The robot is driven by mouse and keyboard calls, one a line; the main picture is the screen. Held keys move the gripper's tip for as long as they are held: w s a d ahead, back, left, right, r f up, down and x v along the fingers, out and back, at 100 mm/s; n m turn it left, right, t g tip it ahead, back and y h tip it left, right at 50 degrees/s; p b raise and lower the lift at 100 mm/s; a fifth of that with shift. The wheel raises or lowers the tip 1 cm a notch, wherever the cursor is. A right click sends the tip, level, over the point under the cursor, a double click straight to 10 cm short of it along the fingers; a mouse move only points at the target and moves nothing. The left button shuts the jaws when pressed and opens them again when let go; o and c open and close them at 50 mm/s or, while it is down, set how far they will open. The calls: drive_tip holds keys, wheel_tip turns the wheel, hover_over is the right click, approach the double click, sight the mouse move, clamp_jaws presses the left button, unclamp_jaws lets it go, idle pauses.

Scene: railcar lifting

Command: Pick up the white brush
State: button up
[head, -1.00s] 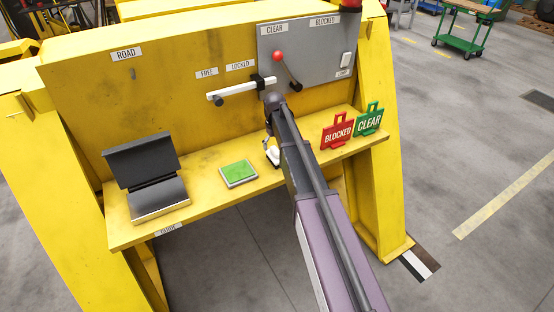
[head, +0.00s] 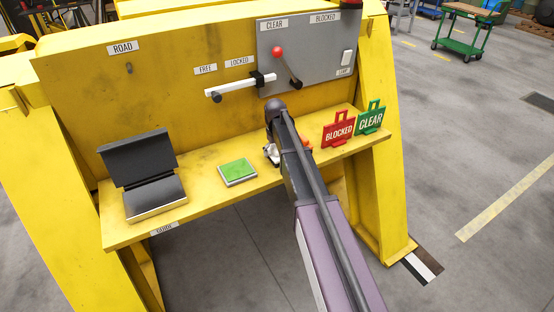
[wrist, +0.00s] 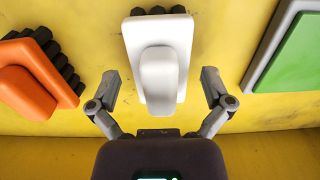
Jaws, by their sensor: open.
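The white brush (wrist: 160,65) lies on the yellow shelf, its white back and raised handle facing the wrist camera and dark bristles showing at its far end. My gripper (wrist: 160,84) is open, with one finger on each side of the white brush and a gap on both sides. In the head view, a small part of the white brush (head: 270,155) shows beside my arm, which hides most of the gripper. An orange brush (wrist: 32,80) with dark bristles lies to the left in the wrist view.
A green-topped pad (head: 238,170) lies on the yellow shelf (head: 215,193). An open black box (head: 143,175) sits at the shelf's left. A red BLOCKED tag (head: 338,131) and green CLEAR tag (head: 370,119) stand at the right. A white lever (head: 240,88) projects from the panel above.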

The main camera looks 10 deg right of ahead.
drive_tip(key=shift+f+b, duration=0.4)
drive_tip(key=shift+f, duration=0.3)
drive_tip(key=c, duration=1.2)
